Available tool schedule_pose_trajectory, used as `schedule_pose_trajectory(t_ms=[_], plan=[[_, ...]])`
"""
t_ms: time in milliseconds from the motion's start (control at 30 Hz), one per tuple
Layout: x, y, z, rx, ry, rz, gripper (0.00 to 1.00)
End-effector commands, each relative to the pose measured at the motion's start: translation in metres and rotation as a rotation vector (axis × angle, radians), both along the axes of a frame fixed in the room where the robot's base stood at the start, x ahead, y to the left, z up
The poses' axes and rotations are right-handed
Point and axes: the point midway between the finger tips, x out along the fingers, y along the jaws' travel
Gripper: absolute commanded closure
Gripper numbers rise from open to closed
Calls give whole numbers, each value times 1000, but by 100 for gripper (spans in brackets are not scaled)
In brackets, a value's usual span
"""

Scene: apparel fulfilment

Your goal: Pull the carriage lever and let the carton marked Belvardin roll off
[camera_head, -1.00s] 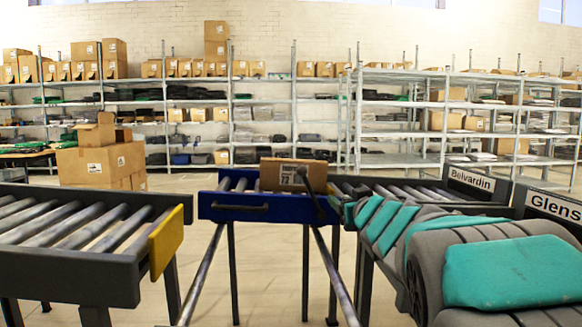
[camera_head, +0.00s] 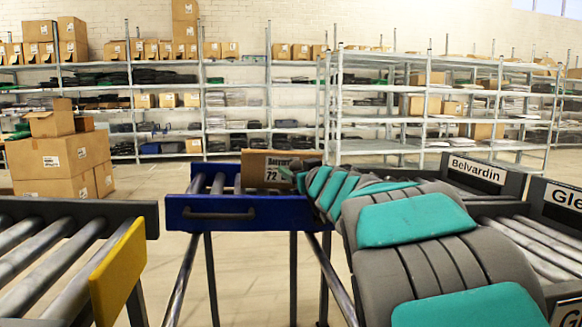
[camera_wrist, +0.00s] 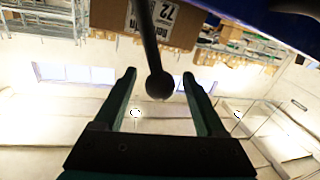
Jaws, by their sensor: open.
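The brown carton (camera_head: 262,163) sits on the rollers of the blue carriage (camera_head: 240,221), its white label partly covered by my arm. In the wrist view the carton (camera_wrist: 110,15) shows upside down with a label reading 72 and a partly hidden name. The carriage lever is a dark rod with a round knob (camera_wrist: 160,85). My gripper (camera_wrist: 159,75) is open, with one finger on each side of the knob and visible gaps between. In the head view my arm hides the lever and most of the gripper.
A roller lane marked Belvardin (camera_head: 477,169) lies on the right, beside a second sign (camera_head: 564,197) that is cut off. A roller conveyor with a yellow end plate (camera_head: 118,272) stands at the left. Stacked cartons (camera_head: 60,165) and shelves stand behind.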

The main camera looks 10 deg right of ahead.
Motion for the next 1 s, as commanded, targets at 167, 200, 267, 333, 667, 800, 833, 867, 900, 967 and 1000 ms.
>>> schedule_pose_trajectory(t_ms=[167, 200, 267, 333, 667, 800, 833, 867, 900, 967, 1000], plan=[[21, 5, 0, -2, 0, 2, 27], [24, 5, 1, -3, -1, 2, 27], [28, 6, 0, -2, -1, 2, 27], [31, 7, 0, -1, 0, 2, 27], [34, 7, -1, 0, 0, 1, 27], [34, 7, 0, 0, 0, 1, 40], [34, 7, 0, 0, 0, 1, 44], [34, 7, 0, 0, 0, 1, 47], [34, 7, 0, 0, 0, 1, 52], [34, 7, 0, 0, 0, 1, 58], [34, 7, 0, 0, 0, 1, 63]])
